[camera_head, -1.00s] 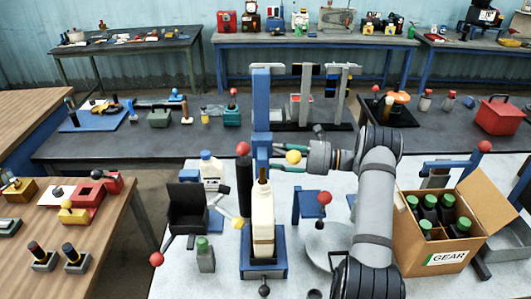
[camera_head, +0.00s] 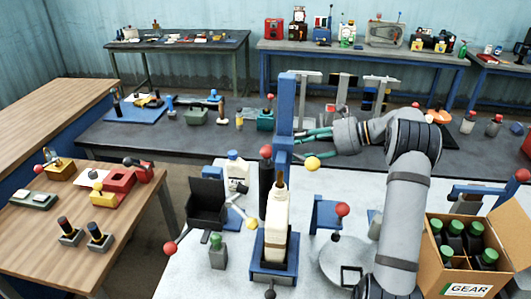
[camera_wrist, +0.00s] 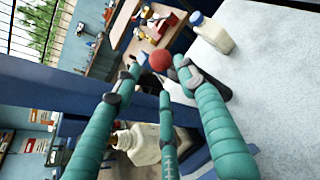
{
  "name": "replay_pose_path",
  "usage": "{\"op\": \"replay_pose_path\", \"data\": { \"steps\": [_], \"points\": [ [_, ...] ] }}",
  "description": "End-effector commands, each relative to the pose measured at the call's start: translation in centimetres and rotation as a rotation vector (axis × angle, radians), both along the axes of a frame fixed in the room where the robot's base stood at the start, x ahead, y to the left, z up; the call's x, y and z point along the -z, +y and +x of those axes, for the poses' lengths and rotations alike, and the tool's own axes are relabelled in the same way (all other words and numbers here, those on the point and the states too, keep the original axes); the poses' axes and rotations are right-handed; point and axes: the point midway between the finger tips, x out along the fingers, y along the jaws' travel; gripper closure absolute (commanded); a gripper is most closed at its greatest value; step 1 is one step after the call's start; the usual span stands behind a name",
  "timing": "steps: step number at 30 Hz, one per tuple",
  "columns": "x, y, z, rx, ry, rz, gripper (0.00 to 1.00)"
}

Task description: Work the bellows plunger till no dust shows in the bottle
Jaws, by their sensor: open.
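The cream bottle (camera_head: 277,228) stands upright in a blue stand (camera_head: 273,262); it also shows in the wrist view (camera_wrist: 143,147), partly hidden by my fingers. Whether dust shows in it cannot be told. Left of the blue post (camera_head: 286,105) is a black cylinder (camera_head: 266,182) topped by a red ball (camera_head: 265,152), apparently the bellows plunger. My gripper (camera_head: 298,140) is open beside the post, right of and slightly above that ball. In the wrist view my open teal fingers (camera_wrist: 158,68) point towards a red ball (camera_wrist: 160,60); contact cannot be told.
A yellow ball (camera_head: 312,164) is just below my fingers. A white jug with a blue cap (camera_head: 234,172) and a black box-like holder (camera_head: 207,202) stand left. A red-knobbed blue fixture (camera_head: 327,213) and a carton of green-capped bottles (camera_head: 452,273) are right.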

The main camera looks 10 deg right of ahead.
Motion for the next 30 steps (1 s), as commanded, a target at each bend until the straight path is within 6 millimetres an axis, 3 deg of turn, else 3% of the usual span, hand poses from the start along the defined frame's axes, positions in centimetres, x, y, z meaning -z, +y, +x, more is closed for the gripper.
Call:
{"op": "replay_pose_path", "data": {
  "steps": [16,30],
  "points": [
    [3.0,7.0,3.5,0.005,0.011,0.008,0.59],
    [3.8,8.2,4.2,0.007,0.008,0.007,0.59]
  ]
}}
